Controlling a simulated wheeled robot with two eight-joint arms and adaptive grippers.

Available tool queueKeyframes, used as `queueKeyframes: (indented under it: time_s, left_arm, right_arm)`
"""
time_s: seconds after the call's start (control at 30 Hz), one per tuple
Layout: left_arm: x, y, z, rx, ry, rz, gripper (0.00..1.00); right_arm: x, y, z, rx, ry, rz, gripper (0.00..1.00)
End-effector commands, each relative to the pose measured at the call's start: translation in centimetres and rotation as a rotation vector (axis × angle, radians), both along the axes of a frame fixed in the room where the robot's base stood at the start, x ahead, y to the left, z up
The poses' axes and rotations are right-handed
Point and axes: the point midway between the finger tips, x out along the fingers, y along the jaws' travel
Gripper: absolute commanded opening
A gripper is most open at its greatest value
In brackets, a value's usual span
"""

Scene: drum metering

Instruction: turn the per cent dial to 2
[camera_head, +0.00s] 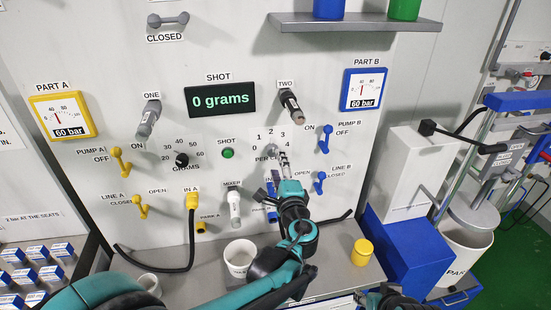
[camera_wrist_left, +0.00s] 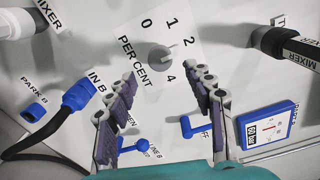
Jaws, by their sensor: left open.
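The per cent dial is a small grey round knob (camera_wrist_left: 160,57) on the white panel, with numbers from 0 to 4 around it. In the head view the dial (camera_head: 272,150) is partly covered by my fingers. My left gripper (camera_wrist_left: 164,76) is open, with its two fingertips just short of the knob and to either side of it. It also shows in the head view (camera_head: 284,160), empty.
Blue pump B lever (camera_head: 325,138) and line B lever (camera_head: 319,182) are close on the right. The hose plug IN B (camera_wrist_left: 78,96) and mixer handle (camera_head: 234,205) are nearby.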

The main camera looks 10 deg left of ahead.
Motion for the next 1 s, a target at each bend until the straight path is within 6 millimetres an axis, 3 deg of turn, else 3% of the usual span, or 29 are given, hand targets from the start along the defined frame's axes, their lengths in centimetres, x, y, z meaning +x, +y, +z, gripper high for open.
queueKeyframes:
  time_s: [0.1, 0.33, 0.87, 1.0]
  left_arm:
    - [-2.6, -1.0, 0.0, 0.0, 0.0, -0.005, 0.53]
    - [-5.8, -2.0, 0.0, 0.0, 0.001, -0.003, 0.53]
    - [-6.4, -2.1, 0.0, 0.0, 0.0, 0.0, 0.53]
    - [-6.8, -0.4, -0.7, -0.055, 0.029, 0.026, 0.53]
  right_arm:
    - [0.0, 0.0, 0.0, 0.0, 0.0, 0.0, 0.4]
    - [0.0, 0.0, 0.0, 0.0, 0.0, 0.0, 0.4]
    - [0.0, 0.0, 0.0, 0.0, 0.0, 0.0, 0.4]
    - [0.0, 0.0, -0.2, 0.0, 0.0, 0.0, 0.4]
